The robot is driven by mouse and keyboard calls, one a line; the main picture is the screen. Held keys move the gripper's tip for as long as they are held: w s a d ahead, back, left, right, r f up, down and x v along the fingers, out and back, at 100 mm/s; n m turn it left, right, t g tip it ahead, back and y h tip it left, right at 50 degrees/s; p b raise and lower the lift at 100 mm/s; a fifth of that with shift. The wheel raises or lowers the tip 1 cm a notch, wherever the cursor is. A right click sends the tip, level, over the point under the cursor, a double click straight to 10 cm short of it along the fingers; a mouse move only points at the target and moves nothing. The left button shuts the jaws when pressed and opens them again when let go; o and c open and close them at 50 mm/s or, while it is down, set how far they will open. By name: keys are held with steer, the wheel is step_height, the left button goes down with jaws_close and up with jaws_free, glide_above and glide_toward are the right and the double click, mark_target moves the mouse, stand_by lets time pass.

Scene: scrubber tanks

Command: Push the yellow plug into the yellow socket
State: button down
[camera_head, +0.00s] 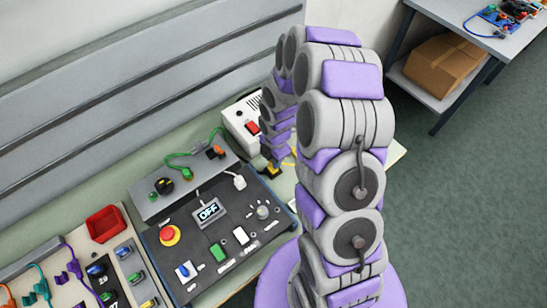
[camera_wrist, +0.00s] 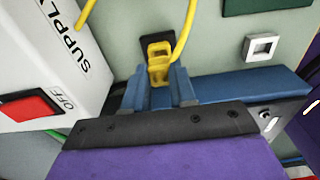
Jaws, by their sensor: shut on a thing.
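In the wrist view the yellow plug (camera_wrist: 158,62) sits between the two blue fingers of my gripper (camera_wrist: 160,80), which are shut on it. A yellow cable (camera_wrist: 187,28) runs up from the plug. A dark patch lies just behind the plug; I cannot tell whether it is the yellow socket, or whether the plug touches it. In the head view the plug (camera_head: 273,170) is a small yellow shape at the end of my arm, by the panel's back right corner, and my gripper is mostly hidden. No yellow socket shows clearly in either view.
A white supply box (camera_wrist: 35,50) with a red OFF switch (camera_wrist: 28,106) stands close on the left of my gripper. A square white-framed opening (camera_wrist: 261,46) lies to the right. The head view shows the dark control panel (camera_head: 185,262) and a red bin (camera_head: 104,224).

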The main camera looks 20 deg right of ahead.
steer(key=shift+f, duration=0.35)
steer(key=shift+f, duration=0.35)
steer(key=shift+f, duration=0.2)
steer(key=c, duration=0.8)
jaws_free()
steer(key=shift+c, duration=0.2)
steer(key=shift+o, duration=0.3)
steer(key=o, duration=0.4)
steer(key=shift+r+p, duration=1.75)
steer(key=shift+r, duration=2.5)
